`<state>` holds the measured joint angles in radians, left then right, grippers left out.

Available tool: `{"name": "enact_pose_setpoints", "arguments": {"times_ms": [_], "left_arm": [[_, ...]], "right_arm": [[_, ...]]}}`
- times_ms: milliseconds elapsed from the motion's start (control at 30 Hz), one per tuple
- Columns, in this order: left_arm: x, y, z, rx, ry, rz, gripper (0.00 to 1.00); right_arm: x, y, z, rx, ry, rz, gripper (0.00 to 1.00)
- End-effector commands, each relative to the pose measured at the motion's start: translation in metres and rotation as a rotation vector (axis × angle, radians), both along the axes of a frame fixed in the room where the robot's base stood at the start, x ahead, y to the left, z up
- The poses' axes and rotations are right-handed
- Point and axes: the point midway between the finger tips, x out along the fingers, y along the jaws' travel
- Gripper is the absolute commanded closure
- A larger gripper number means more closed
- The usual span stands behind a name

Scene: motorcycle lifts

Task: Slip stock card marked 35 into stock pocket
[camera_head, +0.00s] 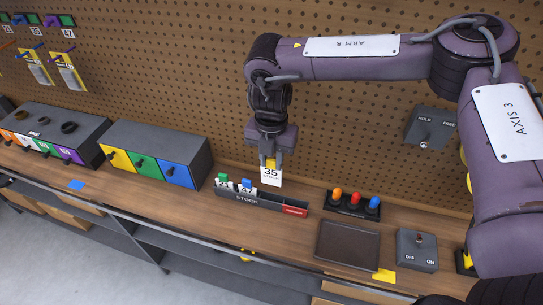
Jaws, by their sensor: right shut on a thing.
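My right gripper (270,158) comes down from above and is shut on a white card with a yellow top, marked 35 (271,175). The card hangs upright just behind or above the long dark stock pocket (264,203), lettered STOCK. I cannot tell whether its lower edge is inside the pocket. A red label is on the pocket's right end. My left gripper is not in view.
Right of the pocket stand orange, red and blue knobs (355,202), a dark tray (347,246) and an OFF/ON switch box (417,250). Coloured drawer boxes (157,152) stand left. A pegboard (190,70) rises behind. Bare bench lies left of the pocket.

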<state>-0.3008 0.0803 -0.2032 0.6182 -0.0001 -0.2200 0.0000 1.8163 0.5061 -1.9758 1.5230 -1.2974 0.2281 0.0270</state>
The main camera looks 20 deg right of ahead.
Motion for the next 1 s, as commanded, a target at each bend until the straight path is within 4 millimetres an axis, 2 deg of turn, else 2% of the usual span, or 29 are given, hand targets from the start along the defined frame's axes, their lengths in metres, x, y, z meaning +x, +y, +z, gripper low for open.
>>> {"name": "enact_pose_setpoints", "arguments": {"times_ms": [1000], "left_arm": [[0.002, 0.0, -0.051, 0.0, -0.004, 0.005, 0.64]], "right_arm": [[0.0, 0.0, -0.063, -0.001, 0.0, 0.0, 1.0]]}}
